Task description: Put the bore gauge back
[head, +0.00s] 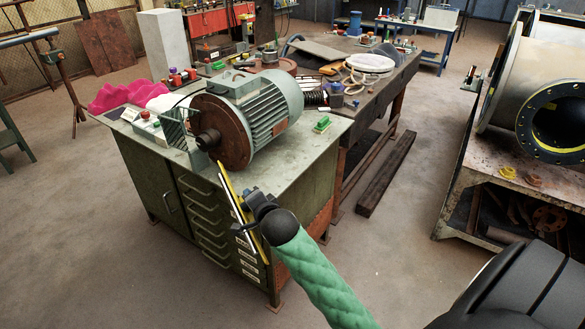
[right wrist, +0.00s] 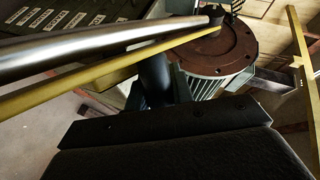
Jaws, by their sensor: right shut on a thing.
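My right gripper (head: 252,208) is black, at the end of the green-sleeved arm. It is shut on a long thin tool, which I take to be the bore gauge (head: 229,183). The tool slants down in front of the cabinet's near edge. In the right wrist view, the bore gauge is a polished silver tube (right wrist: 95,48) with a yellow strip (right wrist: 80,84) along it. Its dial cannot be made out. The tool passes in front of the motor's rusty flange; whether it touches cannot be told. My left gripper is not in view.
A green cabinet (head: 180,190) carries the grey motor (head: 262,105), a small green block (head: 322,124) and pink cloth (head: 120,94). A cluttered workbench (head: 385,95) stands behind. Large pipes (head: 535,80) sit on a rusty stand at right. The floor between is mostly clear.

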